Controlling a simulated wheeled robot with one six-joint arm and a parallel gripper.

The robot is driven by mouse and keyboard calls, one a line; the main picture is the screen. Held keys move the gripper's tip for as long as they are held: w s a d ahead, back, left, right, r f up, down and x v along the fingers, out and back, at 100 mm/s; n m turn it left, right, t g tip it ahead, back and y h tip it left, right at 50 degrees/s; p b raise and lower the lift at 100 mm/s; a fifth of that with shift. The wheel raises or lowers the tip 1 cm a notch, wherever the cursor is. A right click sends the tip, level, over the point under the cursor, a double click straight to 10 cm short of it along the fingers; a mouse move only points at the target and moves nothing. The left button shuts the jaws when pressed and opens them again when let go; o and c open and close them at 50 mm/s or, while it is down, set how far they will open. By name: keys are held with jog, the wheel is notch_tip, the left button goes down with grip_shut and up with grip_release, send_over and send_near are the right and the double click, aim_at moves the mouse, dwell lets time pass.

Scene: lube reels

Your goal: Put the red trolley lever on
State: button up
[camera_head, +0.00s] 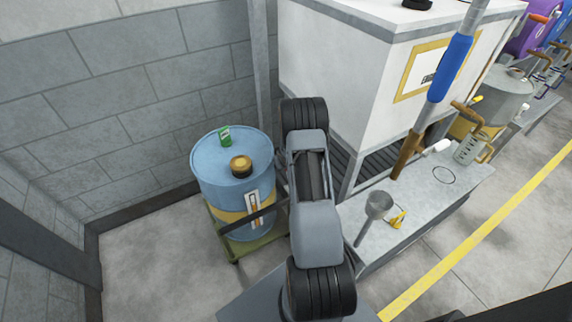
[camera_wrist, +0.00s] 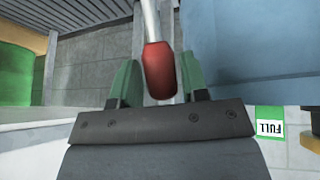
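A red lever grip (camera_wrist: 159,70) on a pale rod shows in the wrist view, lying between the two fingers of my gripper (camera_wrist: 157,85). The green fingers stand apart on either side of the grip, with narrow gaps; I see no clear contact. In the head view, a blue drum (camera_head: 215,175) with a yellow band stands on a green trolley (camera_head: 240,242), left of my arm. My gripper and the red lever are hidden behind my arm there.
A brown-black cap (camera_head: 241,166) and a small green item (camera_head: 225,136) sit on the drum. A white cabinet (camera_head: 340,70) and a grey bench (camera_head: 425,205) with a funnel (camera_head: 378,204) stand to the right. A green-white FULL label (camera_wrist: 270,122) shows at right.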

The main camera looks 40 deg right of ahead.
jog(key=shift+o, duration=1.2)
jog(key=shift+a, duration=0.1)
jog(key=p+v, duration=0.4)
jog(key=v, duration=0.9)
jog(key=shift+r, duration=0.4)
jog(key=shift+s+a, duration=0.1)
jog(key=shift+s, duration=0.05)
